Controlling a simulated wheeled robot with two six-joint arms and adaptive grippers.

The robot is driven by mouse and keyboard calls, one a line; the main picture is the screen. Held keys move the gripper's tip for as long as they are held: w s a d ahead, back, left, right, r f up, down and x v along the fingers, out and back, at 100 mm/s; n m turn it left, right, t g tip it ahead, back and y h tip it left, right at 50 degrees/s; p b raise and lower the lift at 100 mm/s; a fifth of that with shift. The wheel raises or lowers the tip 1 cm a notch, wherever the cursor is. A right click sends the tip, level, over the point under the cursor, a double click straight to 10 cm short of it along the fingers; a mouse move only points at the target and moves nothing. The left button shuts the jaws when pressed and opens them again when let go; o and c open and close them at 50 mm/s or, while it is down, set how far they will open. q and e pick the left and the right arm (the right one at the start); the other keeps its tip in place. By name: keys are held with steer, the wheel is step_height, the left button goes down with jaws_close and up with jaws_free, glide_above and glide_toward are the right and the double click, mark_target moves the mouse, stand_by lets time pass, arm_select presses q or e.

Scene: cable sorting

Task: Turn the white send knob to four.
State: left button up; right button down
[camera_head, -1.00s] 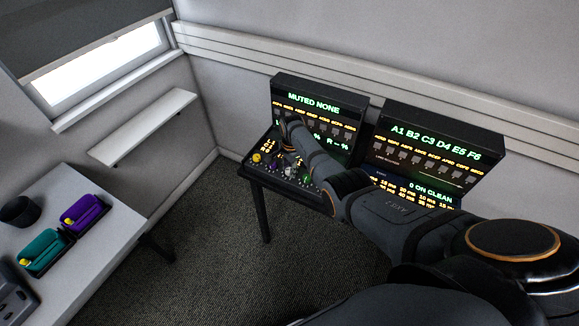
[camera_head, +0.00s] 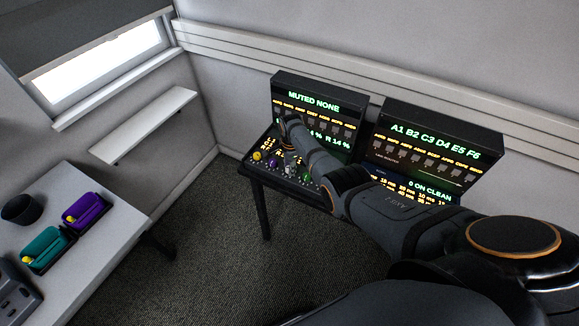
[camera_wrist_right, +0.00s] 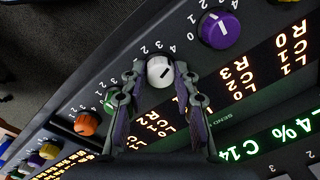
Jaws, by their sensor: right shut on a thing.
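The white send knob (camera_wrist_right: 159,72) sits on the dark panel in the right wrist view, with printed numbers around its upper side. My right gripper (camera_wrist_right: 158,80) is shut on it, one finger on each side. A dark pointer mark shows on the knob's face, but I cannot tell which number it stands for. In the head view my right arm (camera_head: 362,193) reaches over the console (camera_head: 262,170) and hides part of its panel. My left gripper is not in view.
A purple knob (camera_wrist_right: 219,30) is close to the right of the white one, and green (camera_wrist_right: 109,100) and orange (camera_wrist_right: 87,123) knobs are to its left. Lit screens (camera_head: 318,105) stand behind the panel. A white table (camera_head: 105,255) is at the left.

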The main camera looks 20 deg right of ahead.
steer(key=c, duration=1)
jaws_free()
steer(key=shift+r, duration=0.15)
step_height(320, 180, up, 12)
steer(key=shift+s, duration=0.35)
